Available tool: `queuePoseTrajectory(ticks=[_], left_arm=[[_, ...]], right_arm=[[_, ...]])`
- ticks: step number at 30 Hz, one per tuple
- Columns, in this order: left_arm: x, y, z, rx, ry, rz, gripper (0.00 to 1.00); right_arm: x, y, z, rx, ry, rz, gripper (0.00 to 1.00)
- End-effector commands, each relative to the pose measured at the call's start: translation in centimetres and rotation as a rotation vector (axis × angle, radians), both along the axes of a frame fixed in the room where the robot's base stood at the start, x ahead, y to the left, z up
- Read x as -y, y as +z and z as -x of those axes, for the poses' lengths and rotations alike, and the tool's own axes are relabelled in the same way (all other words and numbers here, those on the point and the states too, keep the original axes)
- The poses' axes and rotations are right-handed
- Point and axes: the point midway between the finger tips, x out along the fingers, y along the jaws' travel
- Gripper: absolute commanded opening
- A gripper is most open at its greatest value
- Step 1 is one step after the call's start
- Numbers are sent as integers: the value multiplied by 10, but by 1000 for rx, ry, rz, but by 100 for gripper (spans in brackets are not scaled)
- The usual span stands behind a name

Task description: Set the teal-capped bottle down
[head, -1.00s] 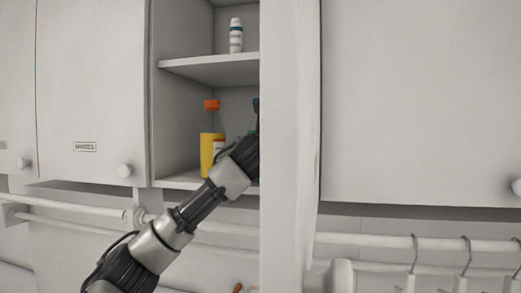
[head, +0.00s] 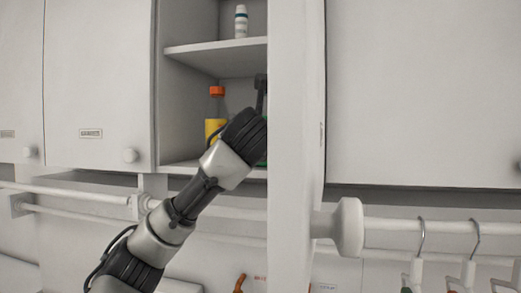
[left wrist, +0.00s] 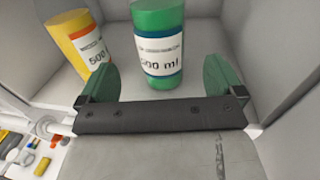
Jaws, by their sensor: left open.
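A green bottle (left wrist: 158,45) with a white "500 ml" label and blue bands is in the cupboard, between my left fingers in the left wrist view. Its cap is outside that view, so I cannot see its colour. It appears to rest on the lower shelf (head: 180,167). My left gripper (left wrist: 158,90) is open, with a gap between each green fingertip and the bottle. In the head view my left arm reaches into the open cupboard; the gripper and bottle are mostly hidden by the arm and the upright panel. My right gripper is not in view.
A yellow bottle (head: 215,127) with an orange cap stands left of the green one; it also shows in the left wrist view (left wrist: 80,42). A small white bottle (head: 241,22) stands on the upper shelf (head: 205,50). The upright panel (head: 297,130) is close to the right.

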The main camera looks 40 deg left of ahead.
Motion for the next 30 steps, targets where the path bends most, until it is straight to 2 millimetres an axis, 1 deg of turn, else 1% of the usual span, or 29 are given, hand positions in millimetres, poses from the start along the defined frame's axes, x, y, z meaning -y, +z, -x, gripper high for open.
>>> queuePoseTrajectory(ticks=[1, 3, 6, 9, 30], left_arm=[[8, -3, 8, 5, -4, -2, 96], [14, -3, 17, 2, -2, -2, 96], [21, -1, 26, 2, -1, 0, 96], [24, 0, 31, 1, 0, -1, 96], [25, 1, 32, 0, 0, 0, 96]], right_arm=[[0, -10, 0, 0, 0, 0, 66], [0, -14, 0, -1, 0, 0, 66], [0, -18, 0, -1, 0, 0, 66], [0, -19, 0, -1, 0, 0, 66], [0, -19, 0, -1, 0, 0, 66]])
